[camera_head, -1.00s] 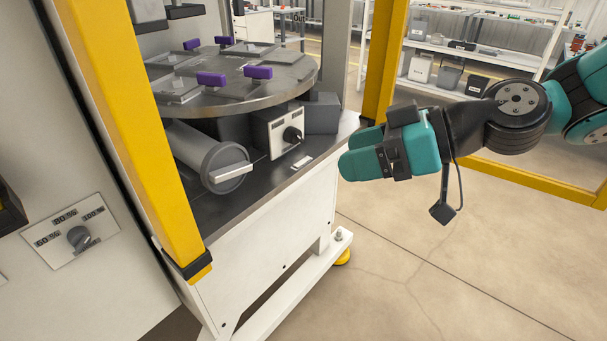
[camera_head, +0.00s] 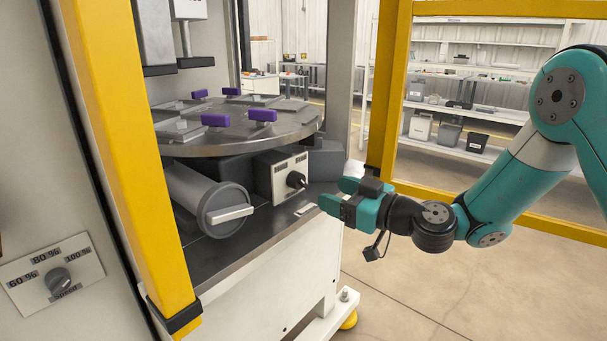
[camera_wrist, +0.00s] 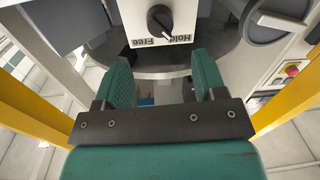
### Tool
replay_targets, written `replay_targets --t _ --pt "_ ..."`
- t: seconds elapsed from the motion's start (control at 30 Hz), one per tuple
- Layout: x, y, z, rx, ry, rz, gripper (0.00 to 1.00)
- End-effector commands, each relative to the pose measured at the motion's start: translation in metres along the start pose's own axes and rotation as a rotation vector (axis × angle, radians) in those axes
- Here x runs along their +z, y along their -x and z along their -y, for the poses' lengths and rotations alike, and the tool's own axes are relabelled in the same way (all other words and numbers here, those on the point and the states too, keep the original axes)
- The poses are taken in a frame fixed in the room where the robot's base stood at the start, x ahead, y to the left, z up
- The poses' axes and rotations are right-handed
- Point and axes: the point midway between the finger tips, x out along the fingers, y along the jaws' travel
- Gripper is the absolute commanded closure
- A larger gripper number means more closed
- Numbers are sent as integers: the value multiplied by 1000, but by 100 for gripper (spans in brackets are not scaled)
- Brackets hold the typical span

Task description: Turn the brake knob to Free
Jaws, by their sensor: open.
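The brake knob (camera_head: 296,180) is a small black knob on the front of a white box (camera_head: 275,178) under the round table. In the wrist view the knob (camera_wrist: 160,19) is at the top centre, and the upside-down labels Hold (camera_wrist: 180,40) and Free (camera_wrist: 157,42) show below it. The knob's bar looks slanted, its lower end leaning to the Hold side. My gripper (camera_head: 333,194) is open and empty, just right of the knob and apart from it. In the wrist view its two teal fingers (camera_wrist: 163,76) stand apart, short of the panel.
A grey cylinder with a light handle (camera_head: 228,213) sticks out left of the box. The metal turntable (camera_head: 240,130) with purple blocks is above. A yellow post (camera_head: 135,150) stands at the left, another (camera_head: 388,90) behind my gripper. Open floor lies at right.

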Motion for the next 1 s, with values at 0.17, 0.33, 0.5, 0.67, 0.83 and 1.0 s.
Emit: replay_targets --t 0.17,0.33,0.5,0.67,0.83,1.0 --pt "-3 -41 1 -4 2 -2 36" --pt "-1 -69 1 -3 0 0 36" --pt "0 -84 1 -1 -1 0 36" --pt "0 -86 0 0 -1 0 36" --pt "0 -86 0 0 -1 1 36" --pt "0 -86 0 0 -1 1 75"
